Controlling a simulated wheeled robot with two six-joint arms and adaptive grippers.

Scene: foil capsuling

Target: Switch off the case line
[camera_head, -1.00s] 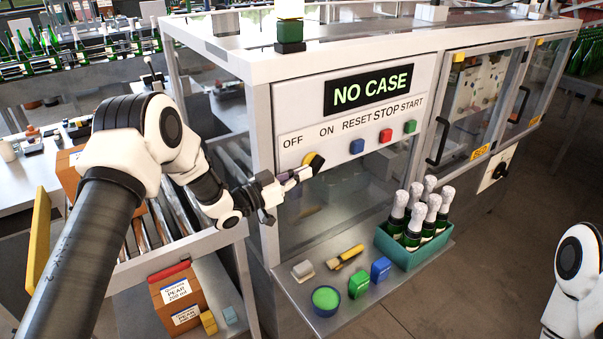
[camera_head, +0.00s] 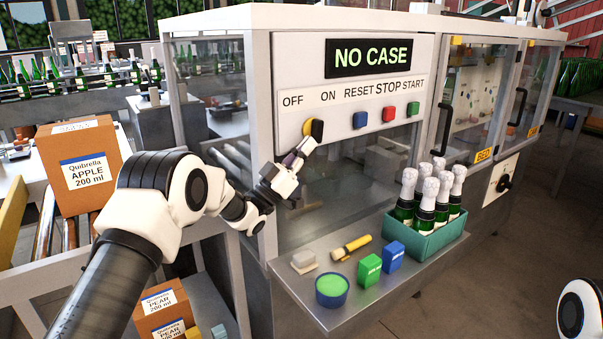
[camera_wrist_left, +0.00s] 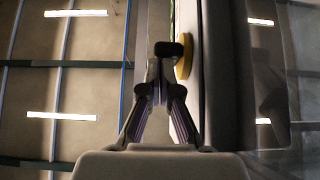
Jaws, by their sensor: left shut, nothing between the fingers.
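The case line's selector knob (camera_head: 314,130), a yellow disc with a black handle, sits on the white panel (camera_head: 342,97) between and below the words OFF and ON. Its handle looks near upright. My left gripper (camera_head: 305,148) is shut and empty, its tips just below the knob. In the left wrist view, the shut fingers (camera_wrist_left: 163,84) point at the black handle (camera_wrist_left: 171,50), with the yellow disc (camera_wrist_left: 184,62) to its right. I cannot tell whether the tips touch the handle. The display (camera_head: 370,56) reads NO CASE. My right gripper is out of view.
Blue (camera_head: 360,120), red (camera_head: 389,114) and green (camera_head: 413,109) buttons sit right of the knob. An APPLE carton (camera_head: 82,165) stands left.

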